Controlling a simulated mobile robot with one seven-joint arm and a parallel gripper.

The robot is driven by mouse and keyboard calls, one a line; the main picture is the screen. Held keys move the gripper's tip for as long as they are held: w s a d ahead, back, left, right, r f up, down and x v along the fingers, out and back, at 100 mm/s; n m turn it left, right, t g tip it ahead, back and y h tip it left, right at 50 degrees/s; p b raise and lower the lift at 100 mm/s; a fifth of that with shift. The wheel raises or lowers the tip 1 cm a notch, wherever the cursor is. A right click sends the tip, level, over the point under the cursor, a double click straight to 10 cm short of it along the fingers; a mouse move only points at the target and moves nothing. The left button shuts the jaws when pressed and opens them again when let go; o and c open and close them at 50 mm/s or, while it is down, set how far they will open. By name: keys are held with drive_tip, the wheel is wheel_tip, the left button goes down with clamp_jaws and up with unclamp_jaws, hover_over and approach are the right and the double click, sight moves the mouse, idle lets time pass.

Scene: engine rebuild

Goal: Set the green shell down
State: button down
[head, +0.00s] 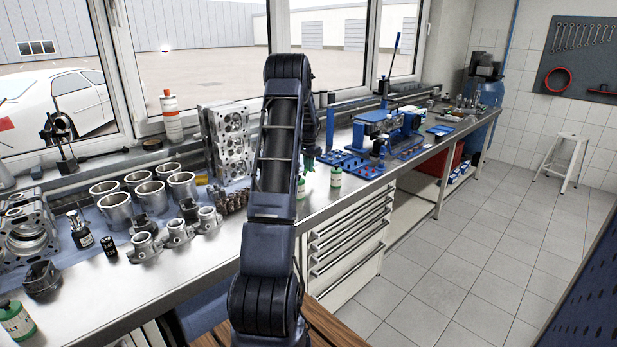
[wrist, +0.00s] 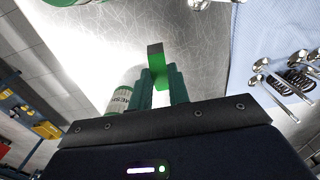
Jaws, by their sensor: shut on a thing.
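The green shell (wrist: 156,62) is a small bright green piece with a darker end, seen in the wrist view. My gripper (wrist: 163,78) is shut on it, with dark green fingers on either side. Bare scratched metal bench top (wrist: 90,35) shows beyond the shell; I cannot tell whether the shell touches it. In the head view my gripper (head: 309,160) is small and partly hidden by my arm, over the bench near its front edge. The shell cannot be made out clearly there.
A white and green bottle (wrist: 120,98) stands close beside my gripper; in the head view a bottle (head: 336,177) is near the bench edge. A blue cloth (wrist: 262,45) with metal parts lies to the right in the wrist view. Blue trays (head: 368,169) lie farther along.

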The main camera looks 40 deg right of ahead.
drive_tip(key=shift+f, duration=2.55)
drive_tip(key=shift+f, duration=0.15)
drive_tip(key=c, duration=1.3)
unclamp_jaws()
wheel_tip(320, 180, up, 12)
drive_tip(key=shift+a+r, duration=0.1)
drive_tip(key=shift+r, duration=0.1)
